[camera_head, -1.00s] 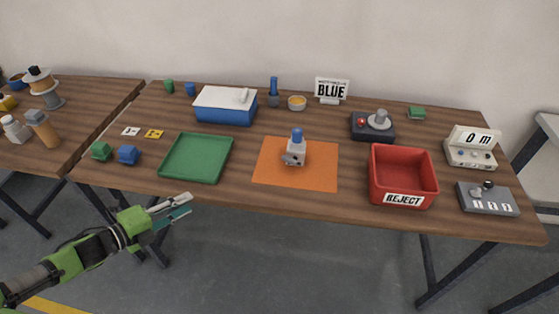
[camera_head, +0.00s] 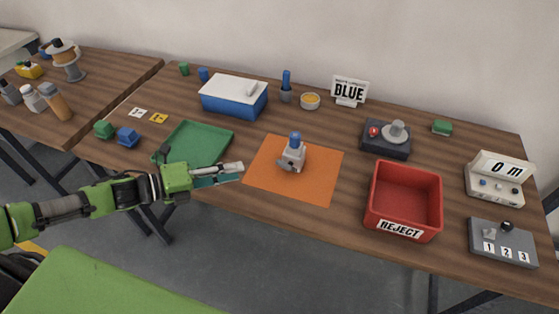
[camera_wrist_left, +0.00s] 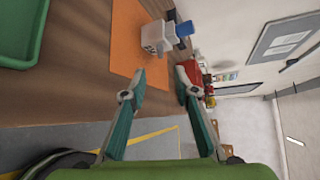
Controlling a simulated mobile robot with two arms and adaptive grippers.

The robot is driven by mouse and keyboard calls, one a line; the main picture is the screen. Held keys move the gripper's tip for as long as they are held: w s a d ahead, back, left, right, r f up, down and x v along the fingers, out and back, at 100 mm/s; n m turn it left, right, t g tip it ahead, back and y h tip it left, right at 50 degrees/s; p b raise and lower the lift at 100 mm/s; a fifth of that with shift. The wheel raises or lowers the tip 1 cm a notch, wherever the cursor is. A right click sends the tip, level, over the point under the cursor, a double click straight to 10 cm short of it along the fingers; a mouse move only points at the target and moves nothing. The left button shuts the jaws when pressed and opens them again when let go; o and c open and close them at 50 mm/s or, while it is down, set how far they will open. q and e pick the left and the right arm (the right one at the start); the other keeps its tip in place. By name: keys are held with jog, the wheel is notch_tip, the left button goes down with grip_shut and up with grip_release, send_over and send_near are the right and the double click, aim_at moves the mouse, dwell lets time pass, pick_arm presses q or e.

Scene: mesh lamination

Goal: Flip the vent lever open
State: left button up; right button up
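A small grey-white device with a blue cap (camera_head: 293,156) stands upright on the orange mat (camera_head: 318,185). A grey part like a lever or nozzle (camera_head: 286,165) sticks out low on its left; I cannot tell whether this is the vent lever. In the left wrist view the device (camera_wrist_left: 156,36) and its blue cap (camera_wrist_left: 183,30) show beyond the fingertips. My left gripper (camera_head: 238,174) is left of the mat, by the table's front edge, apart from the device. In the left wrist view its fingers (camera_wrist_left: 160,88) are spread with nothing between them. My right gripper is out of view.
A green tray (camera_head: 212,137) lies behind my left gripper. A red reject bin (camera_head: 405,205) stands right of the mat. A blue box with a white lid (camera_head: 234,97) is behind. A grey switch panel (camera_head: 502,242) is at the right. The mat around the device is clear.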

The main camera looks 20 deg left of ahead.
aim_at(276, 164)
pick_arm(q)
jog(key=shift+p+x, duration=0.3)
jog(key=shift+x, duration=0.9)
jog(key=p+x, duration=0.2)
jog(key=x, duration=0.7)
jog(key=shift+w+d, duration=0.1)
jog(key=shift+d, duration=0.05)
jog(key=shift+w+d+f, duration=0.1)
jog(key=shift+w+d, duration=0.2)
jog(key=shift+f, duration=0.1)
grip_shut()
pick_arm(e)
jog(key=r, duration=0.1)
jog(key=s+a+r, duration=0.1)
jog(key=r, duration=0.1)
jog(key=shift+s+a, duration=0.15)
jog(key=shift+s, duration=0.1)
